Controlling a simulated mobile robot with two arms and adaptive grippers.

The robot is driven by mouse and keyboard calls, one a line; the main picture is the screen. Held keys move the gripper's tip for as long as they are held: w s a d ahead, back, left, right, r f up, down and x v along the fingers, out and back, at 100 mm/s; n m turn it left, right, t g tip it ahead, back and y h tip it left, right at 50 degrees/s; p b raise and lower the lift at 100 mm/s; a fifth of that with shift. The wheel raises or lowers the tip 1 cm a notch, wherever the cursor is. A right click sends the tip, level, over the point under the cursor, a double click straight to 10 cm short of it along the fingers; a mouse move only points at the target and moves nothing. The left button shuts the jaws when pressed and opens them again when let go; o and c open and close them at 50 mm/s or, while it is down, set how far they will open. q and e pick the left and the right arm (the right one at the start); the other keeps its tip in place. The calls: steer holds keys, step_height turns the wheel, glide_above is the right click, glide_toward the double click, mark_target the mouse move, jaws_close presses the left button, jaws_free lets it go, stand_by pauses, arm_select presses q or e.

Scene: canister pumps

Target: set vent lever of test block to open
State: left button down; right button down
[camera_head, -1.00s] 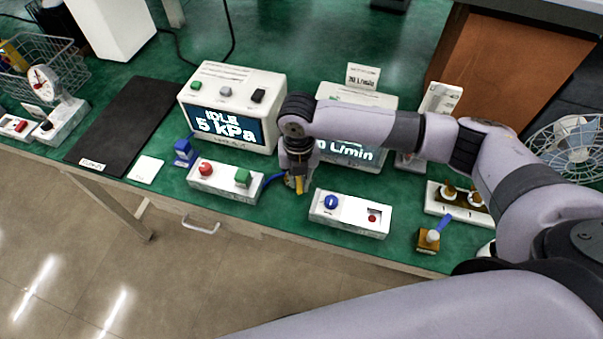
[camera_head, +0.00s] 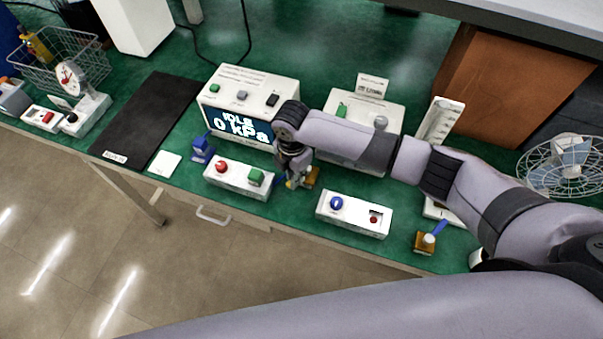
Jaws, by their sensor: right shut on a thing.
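A small brass block (camera_head: 312,177), which seems to be the test block, stands at the table's front between two white control boxes. My right gripper (camera_head: 291,181) points down over its left side and is shut on what looks like the block's vent lever. The gripper hides most of the lever, with only a little blue showing, so I cannot read its exact angle. The display (camera_head: 240,125) of the left white unit behind reads IDLE and 0 kPa. My left gripper is not in view.
A control box with red and green knobs (camera_head: 238,178) is close on the left, and one with a blue knob (camera_head: 352,212) on the right. A second brass block with a blue lever (camera_head: 427,241) stands farther right. A black mat (camera_head: 150,118) lies left.

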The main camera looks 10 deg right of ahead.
steer(key=shift+w+a+r+m, duration=0.1)
steer(key=shift+w+m, duration=0.15)
steer(key=shift+m, duration=0.25)
steer(key=c, duration=1.6)
jaws_free()
steer(key=shift+r, duration=0.15)
step_height(320, 180, up, 12)
steer(key=shift+f, duration=0.2)
